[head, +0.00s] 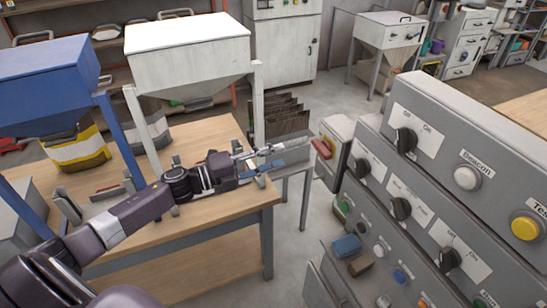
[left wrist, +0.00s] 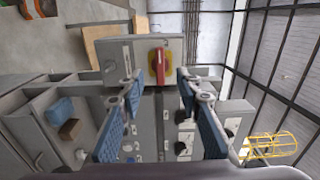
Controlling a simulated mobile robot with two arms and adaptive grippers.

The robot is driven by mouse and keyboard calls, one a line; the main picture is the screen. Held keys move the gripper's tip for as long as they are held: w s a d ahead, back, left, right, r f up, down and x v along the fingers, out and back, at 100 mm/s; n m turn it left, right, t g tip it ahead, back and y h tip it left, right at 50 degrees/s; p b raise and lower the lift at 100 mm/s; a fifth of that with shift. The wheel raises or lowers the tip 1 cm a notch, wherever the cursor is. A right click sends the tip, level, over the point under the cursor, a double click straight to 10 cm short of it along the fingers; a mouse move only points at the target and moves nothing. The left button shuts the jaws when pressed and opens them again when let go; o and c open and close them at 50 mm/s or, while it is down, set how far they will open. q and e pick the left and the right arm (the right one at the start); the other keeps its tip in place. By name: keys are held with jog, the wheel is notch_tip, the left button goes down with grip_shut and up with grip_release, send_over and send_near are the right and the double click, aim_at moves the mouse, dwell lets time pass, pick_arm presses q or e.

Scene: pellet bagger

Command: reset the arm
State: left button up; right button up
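My left arm reaches across the wooden table in the head view. Its gripper (head: 264,160) is open and empty, in front of the white hopper and to the left of the control panel (head: 440,165). In the left wrist view the two blue-padded fingers of the gripper (left wrist: 160,108) stand wide apart with nothing between the pads. Beyond them is a red switch handle (left wrist: 159,66) on a yellow plate on a grey box; the handle also shows in the head view (head: 322,148). I cannot tell the exact gap to it. My right gripper is not in view.
The white hopper (head: 188,55) and blue hopper (head: 45,90) stand on legs over the table (head: 225,203). A yellow-and-white bag (head: 78,150) sits at left. Dark bags (head: 287,118) fill a rack.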

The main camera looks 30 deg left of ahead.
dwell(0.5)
